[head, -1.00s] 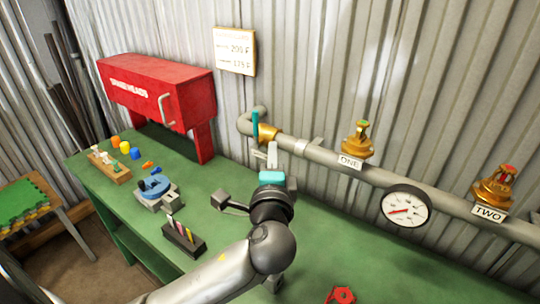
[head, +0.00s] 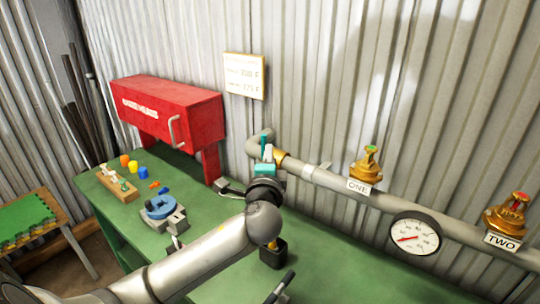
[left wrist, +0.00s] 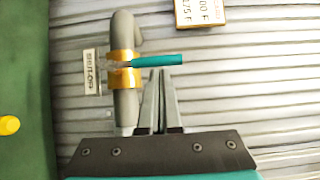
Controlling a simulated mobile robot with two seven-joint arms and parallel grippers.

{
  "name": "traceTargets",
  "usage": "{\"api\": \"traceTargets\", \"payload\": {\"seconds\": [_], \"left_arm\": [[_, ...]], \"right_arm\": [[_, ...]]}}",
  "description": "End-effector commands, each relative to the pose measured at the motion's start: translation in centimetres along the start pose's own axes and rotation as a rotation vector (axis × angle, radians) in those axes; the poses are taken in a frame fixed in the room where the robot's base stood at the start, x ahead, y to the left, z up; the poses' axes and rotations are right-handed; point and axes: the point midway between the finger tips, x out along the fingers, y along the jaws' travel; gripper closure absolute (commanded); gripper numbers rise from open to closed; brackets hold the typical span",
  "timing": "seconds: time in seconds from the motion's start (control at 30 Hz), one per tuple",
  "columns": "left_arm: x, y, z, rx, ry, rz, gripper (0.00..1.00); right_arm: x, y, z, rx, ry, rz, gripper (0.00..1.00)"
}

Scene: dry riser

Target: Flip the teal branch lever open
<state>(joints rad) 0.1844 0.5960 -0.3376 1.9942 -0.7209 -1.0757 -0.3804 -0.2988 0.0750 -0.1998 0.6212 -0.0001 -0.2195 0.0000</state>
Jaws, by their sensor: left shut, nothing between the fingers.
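The teal branch lever (head: 264,143) stands up from the brass valve on the grey pipe near its bend. In the left wrist view the teal lever (left wrist: 158,60) sticks out to the right, crosswise to the pipe, from the brass valve body (left wrist: 122,76). My left gripper (head: 268,152) is shut and empty, right beside the lever. In the left wrist view its fingertips (left wrist: 160,73) lie just below the lever's middle; I cannot tell whether they touch it.
Brass valve ONE (head: 367,168), a pressure gauge (head: 413,238) and valve TWO (head: 506,215) sit further right along the pipe. A red cabinet (head: 170,108) stands on the green bench (head: 340,262). A black block (head: 273,254) is below my wrist. A blue-topped vise (head: 160,208) stands left.

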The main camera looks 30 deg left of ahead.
Motion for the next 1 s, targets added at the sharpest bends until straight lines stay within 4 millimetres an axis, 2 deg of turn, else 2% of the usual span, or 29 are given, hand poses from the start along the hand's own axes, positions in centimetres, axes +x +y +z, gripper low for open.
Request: {"api": "traceTargets", "payload": {"seconds": [0.73, 1.0], "left_arm": [[0.4, -0.5, 0.6, -0.091, -0.002, 0.061, 1.00], [0.9, -1.1, 1.4, -0.192, -0.003, 0.130, 1.00]], "right_arm": [[-2.3, 0.4, 0.0, -0.002, -0.004, 0.005, 0.25], [-5.1, 0.4, -0.2, -0.002, -0.005, 0.005, 0.25]]}}
